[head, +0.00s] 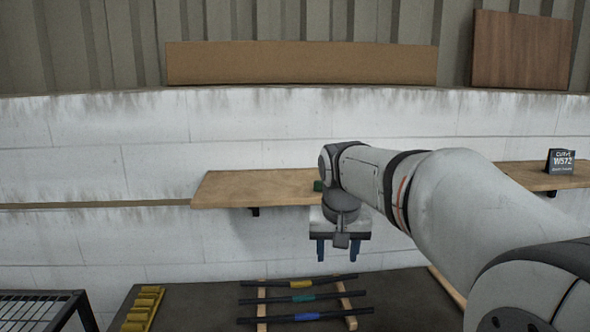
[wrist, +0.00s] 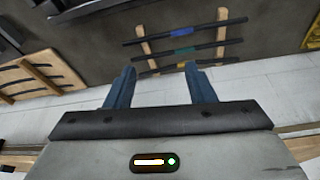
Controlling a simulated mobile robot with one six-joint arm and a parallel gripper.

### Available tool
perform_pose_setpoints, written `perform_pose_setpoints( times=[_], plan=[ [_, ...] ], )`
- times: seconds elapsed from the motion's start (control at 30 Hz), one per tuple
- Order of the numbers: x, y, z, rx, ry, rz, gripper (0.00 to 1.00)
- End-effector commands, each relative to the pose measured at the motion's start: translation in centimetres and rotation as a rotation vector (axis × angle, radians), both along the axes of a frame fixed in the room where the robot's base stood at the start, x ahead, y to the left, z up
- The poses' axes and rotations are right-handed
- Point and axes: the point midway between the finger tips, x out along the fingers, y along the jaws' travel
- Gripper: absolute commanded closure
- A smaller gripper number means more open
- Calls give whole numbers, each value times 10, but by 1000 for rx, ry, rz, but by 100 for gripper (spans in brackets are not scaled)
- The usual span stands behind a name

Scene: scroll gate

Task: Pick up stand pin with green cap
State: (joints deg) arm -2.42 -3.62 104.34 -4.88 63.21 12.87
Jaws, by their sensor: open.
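A small dark green object (head: 318,186) shows on the wooden shelf (head: 240,188), partly hidden behind my wrist. It may be the green cap of the stand pin, but I cannot make out a pin. My gripper (head: 337,257) hangs in front of the shelf with its two blue fingers pointing down, open and empty. In the wrist view, my gripper (wrist: 160,70) has a clear gap between its fingers, with nothing in it. The green object is not seen in the wrist view.
Below, dark rods with yellow, teal (head: 303,298) and blue bands lie across wooden strips; they also show in the wrist view (wrist: 182,50). A yellow rack (head: 143,308) and wire-mesh box (head: 35,310) are at left. A sign (head: 560,161) stands on the right shelf.

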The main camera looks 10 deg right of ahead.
Motion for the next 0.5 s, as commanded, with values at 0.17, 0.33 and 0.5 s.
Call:
perform_pose_setpoints(
  times=[0.17,0.33,0.5],
  plan=[
    [90,8,81,-7,-40,-83,51],
    [148,16,123,-9,-74,-153,51],
    [177,21,141,-8,-96,-196,51]
  ],
)
